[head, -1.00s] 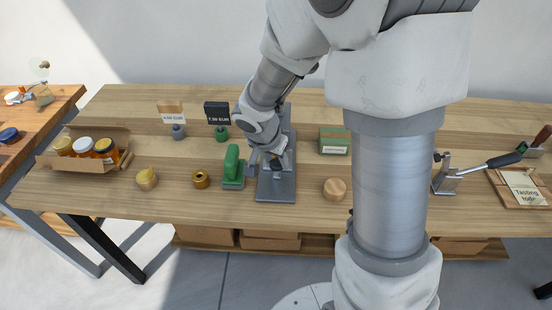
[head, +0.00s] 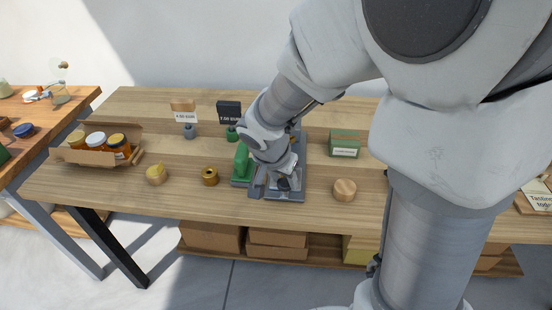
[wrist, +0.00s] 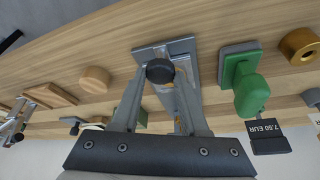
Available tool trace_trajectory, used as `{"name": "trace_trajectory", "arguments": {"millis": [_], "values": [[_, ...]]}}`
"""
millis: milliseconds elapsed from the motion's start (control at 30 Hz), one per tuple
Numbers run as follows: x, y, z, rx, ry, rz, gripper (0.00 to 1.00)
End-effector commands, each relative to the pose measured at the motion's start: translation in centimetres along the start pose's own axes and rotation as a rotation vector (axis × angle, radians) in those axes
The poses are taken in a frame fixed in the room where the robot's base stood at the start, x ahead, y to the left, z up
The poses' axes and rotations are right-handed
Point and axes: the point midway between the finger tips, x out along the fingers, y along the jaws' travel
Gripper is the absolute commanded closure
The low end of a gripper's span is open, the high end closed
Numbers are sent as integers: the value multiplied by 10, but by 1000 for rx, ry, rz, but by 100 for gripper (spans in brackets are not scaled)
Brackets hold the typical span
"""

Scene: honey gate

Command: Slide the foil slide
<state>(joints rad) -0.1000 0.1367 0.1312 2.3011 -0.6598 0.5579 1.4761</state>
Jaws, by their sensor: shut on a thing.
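The foil slide's grey metal base plate (head: 290,196) lies on the wooden table, and its front end shows in the head view. My gripper (head: 280,183) is low over that front end and hides much of the device. In the wrist view the base plate (wrist: 148,52) shows behind a round black knob (wrist: 160,71). My gripper (wrist: 160,78) has one finger on each side of the knob and is shut on it. My fingers and hand partly hide the rail behind the knob.
A green hand tool (head: 242,163) stands close at the left of the device, with a brass ring (head: 210,177) farther left. A round wooden block (head: 345,190) and a green box (head: 345,143) are at the right. A jar crate (head: 88,158) stands far left.

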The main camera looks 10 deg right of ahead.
Motion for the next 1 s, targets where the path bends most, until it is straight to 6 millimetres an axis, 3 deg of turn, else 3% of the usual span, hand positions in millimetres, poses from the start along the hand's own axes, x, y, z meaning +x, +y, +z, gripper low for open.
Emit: {"name": "trace_trajectory", "arguments": {"millis": [33,67,200,500,633,767,1000], "values": [[-1,1,4,-1,-6,5,100],[-1,1,4,-1,-7,5,51],[0,1,3,-1,-6,5,26],[-1,1,2,-1,-4,3,26],[-11,0,1,-1,-2,3,26],[-36,0,0,-2,-1,0,26],[-95,0,0,-2,0,-1,26]]}}
